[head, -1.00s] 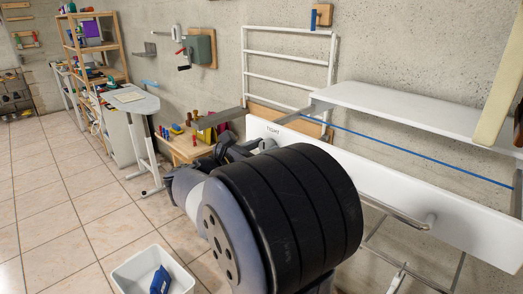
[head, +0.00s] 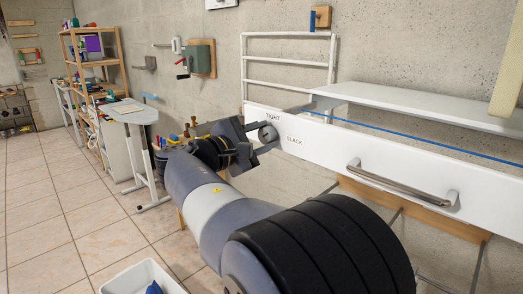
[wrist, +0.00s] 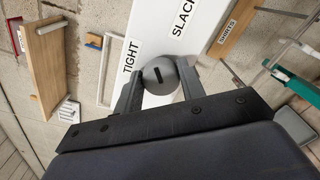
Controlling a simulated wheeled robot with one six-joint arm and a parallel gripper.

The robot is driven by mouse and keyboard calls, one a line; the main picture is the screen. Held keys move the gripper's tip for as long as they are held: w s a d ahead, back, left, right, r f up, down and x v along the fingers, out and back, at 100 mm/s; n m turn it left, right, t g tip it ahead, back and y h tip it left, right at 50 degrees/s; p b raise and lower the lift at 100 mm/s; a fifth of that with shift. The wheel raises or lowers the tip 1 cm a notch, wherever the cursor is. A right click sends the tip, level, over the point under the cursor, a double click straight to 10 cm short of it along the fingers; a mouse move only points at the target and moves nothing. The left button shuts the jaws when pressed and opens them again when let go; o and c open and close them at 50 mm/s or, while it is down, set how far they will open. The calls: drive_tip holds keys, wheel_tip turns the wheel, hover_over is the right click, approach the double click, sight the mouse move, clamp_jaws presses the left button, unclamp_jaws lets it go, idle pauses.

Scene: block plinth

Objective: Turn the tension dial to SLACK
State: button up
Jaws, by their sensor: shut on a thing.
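The tension dial (head: 267,133) is a round grey knob on the left end of the long white board (head: 330,150). The TIGHT label (head: 272,116) is just above it and the SLACK label (head: 294,140) is to its right. In the wrist view the dial (wrist: 172,82) shows a short dark mark on its face, nearer the TIGHT label (wrist: 131,55) than the SLACK label (wrist: 183,18). My gripper (wrist: 160,74) is shut on the dial, one finger on each side. In the head view my wrist partly hides the gripper.
A metal bar handle (head: 400,184) sticks out from the board, with a white shelf (head: 420,103) and a blue line above it. A white rail rack (head: 285,75) stands behind. A white bin (head: 135,280) is on the floor at lower left; tiles beyond are clear.

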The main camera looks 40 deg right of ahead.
drive_tip(key=m+b, duration=0.5)
drive_tip(key=shift+f, duration=0.3)
drive_tip(key=shift+r+m+b, duration=0.1)
drive_tip(key=shift+m+b, duration=0.95)
drive_tip(key=shift+m, duration=0.15)
drive_tip(key=o, duration=1)
drive_tip(key=shift+c, duration=0.2)
drive_tip(key=shift+r, duration=0.1)
drive_tip(key=s+a, duration=0.1)
drive_tip(key=a, duration=0.9)
drive_tip(key=shift+a, duration=0.4)
drive_tip(key=shift+d, duration=0.15)
